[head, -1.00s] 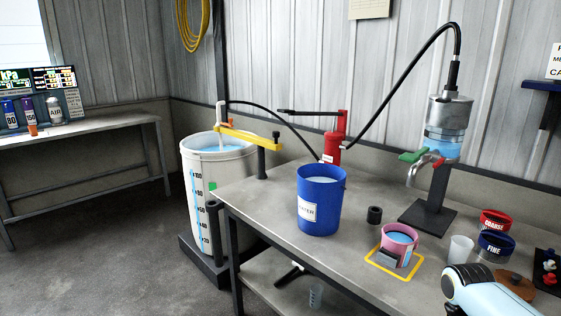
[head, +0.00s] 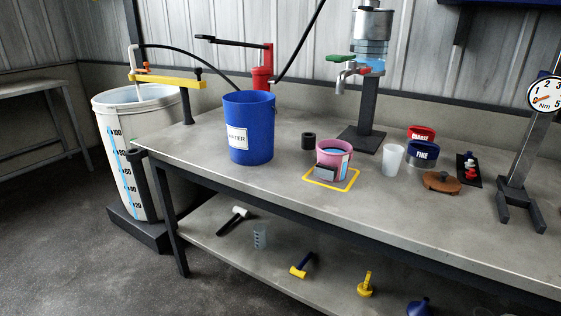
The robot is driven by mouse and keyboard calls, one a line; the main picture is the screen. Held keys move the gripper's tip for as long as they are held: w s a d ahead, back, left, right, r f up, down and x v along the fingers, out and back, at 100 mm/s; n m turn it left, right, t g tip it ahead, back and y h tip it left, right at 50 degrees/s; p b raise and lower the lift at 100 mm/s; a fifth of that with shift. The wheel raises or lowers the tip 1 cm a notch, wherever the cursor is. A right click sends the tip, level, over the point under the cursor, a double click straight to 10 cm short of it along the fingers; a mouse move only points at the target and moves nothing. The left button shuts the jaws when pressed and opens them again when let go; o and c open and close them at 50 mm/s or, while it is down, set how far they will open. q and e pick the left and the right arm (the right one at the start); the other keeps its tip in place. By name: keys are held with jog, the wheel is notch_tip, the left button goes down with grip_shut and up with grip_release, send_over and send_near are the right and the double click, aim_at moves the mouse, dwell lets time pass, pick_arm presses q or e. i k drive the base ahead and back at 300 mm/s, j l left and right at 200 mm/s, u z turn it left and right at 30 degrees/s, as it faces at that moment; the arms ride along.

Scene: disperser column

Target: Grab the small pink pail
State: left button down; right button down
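The small pink pail (head: 326,161) stands upright on the workbench, inside a yellow square outline (head: 351,181).
A large blue water bucket (head: 250,135) stands left of the pail, with a black cylinder (head: 308,141) between. The dispenser tap (head: 350,72) rises behind. The bench front is clear.

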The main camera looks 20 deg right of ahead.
aim_at(334, 155)
jog(key=i, duration=0.45)
jog(key=i+z, duration=0.15)
jog(key=z, duration=0.35)
jog(key=i+j+z, duration=0.1)
jog(key=z, duration=0.35)
jog(key=i+j+z, duration=0.1)
jog(key=z, duration=0.4)
